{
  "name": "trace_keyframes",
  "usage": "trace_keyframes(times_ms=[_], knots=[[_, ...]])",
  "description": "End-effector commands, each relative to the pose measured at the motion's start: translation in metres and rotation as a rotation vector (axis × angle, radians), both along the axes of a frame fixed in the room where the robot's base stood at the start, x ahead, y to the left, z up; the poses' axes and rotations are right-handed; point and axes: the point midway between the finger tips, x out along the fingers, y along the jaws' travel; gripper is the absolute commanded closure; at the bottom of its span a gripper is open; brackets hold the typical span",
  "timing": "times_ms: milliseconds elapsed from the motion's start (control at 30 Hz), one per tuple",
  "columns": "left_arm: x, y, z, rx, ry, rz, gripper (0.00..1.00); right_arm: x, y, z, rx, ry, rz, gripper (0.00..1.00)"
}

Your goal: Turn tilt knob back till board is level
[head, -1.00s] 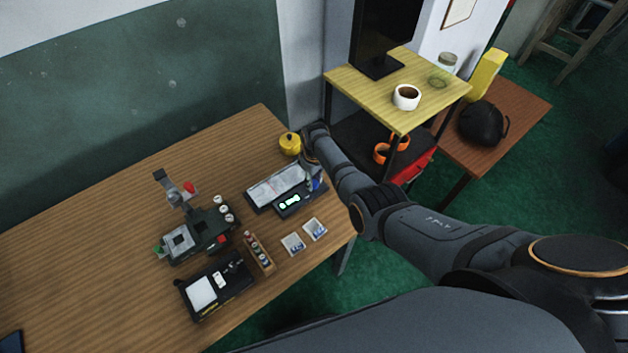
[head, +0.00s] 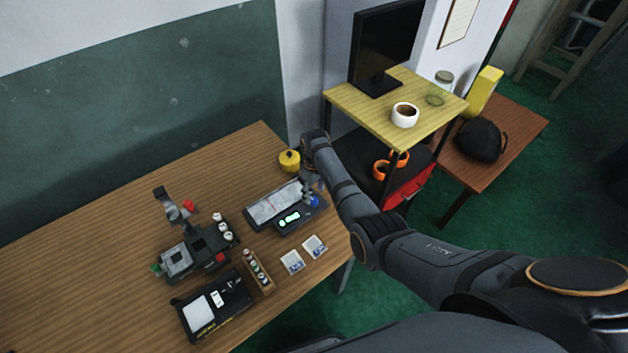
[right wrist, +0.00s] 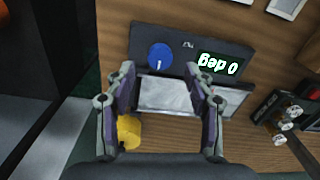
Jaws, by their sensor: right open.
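The tilt unit is a dark box (right wrist: 182,39) on the desk with a blue tilt knob (right wrist: 160,55) and a lit display (right wrist: 218,65) that reads "0 deg", upside down in the right wrist view. The pale board (right wrist: 180,97) lies beside it and looks about flat; it also shows in the head view (head: 268,206). In the head view the knob (head: 315,202) is at the box's right end. My right gripper (right wrist: 160,70) is open and empty, its fingertips apart on either side of the knob's line, and seems clear of it. My left gripper is not in view.
A yellow pot (head: 289,161) stands just behind the board. Two small white trays (head: 292,262), a wooden rack of small bottles (head: 257,268) and a black device (head: 214,305) lie nearby. A shelf with a white cup (head: 405,115) stands right of the desk. The desk's left part is clear.

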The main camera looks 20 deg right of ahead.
Motion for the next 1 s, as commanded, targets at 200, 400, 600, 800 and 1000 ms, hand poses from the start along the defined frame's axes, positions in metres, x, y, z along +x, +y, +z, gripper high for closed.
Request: trace_keyframes(times_ms=[200,400,600,800,1000], knots=[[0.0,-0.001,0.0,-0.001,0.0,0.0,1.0,0.002,-0.001,0.053,-0.001,-0.005,0.001,0.46],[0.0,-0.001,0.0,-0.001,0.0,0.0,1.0,0.002,-0.001,0.076,0.0,-0.004,0.001,0.46],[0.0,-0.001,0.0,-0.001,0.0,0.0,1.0,0.001,-0.001,0.078,0.0,-0.001,0.001,0.46],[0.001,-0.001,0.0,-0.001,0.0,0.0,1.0,0.001,-0.001,0.078,0.0,-0.002,0.001,0.46],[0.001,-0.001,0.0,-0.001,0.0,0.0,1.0,-0.003,-0.004,0.073,-0.001,-0.006,-0.013,0.46]])
